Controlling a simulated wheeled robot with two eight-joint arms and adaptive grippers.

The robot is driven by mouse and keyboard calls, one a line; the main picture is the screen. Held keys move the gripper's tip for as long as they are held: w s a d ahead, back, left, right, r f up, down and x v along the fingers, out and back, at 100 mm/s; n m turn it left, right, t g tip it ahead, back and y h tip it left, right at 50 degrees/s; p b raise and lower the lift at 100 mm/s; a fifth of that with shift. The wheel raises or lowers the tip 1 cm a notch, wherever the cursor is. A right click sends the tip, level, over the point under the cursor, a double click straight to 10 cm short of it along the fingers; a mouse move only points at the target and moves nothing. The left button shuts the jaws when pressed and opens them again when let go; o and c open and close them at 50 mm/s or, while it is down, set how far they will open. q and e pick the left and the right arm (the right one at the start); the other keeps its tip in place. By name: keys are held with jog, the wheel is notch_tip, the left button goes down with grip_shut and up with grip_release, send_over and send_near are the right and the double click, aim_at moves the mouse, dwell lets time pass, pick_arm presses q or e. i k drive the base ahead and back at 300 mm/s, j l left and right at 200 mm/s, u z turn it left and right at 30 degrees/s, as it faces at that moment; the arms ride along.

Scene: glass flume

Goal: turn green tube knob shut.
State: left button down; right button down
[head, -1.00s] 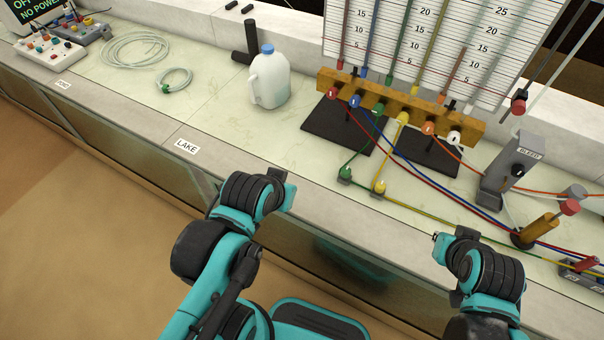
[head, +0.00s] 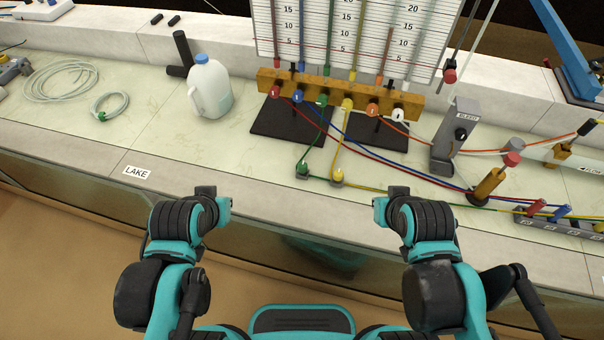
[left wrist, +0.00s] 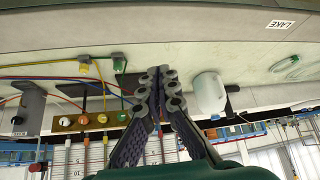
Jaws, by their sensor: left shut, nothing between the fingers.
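The green knob (head: 322,100) is on the front of a wooden bar (head: 415,107), between a blue knob (head: 297,96) and a yellow knob (head: 347,104). A green tube runs from it down to a green fitting (head: 303,168) on the counter. My left gripper shows in the left wrist view (left wrist: 160,73), fingers together and empty, well apart from the green knob (left wrist: 123,117). In the head view my left wrist is at the counter's front edge, left of the bar. My right wrist (head: 428,220) is also at the edge; its fingers cannot be made out.
A white jug (head: 209,90) with a blue cap stands left of the bar. Coiled clear tubing (head: 62,82) lies at the far left. Coloured tubes cross the counter rightward past a grey upright block (head: 455,135). Counter near the LAKE label (head: 137,172) is clear.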

aim_at(302, 166)
jog(key=i+j+z, duration=0.1)
jog(key=j+z, duration=0.35)
jog(key=i+j+z, duration=0.1)
jog(key=j+z, duration=0.2)
jog(key=z, duration=0.15)
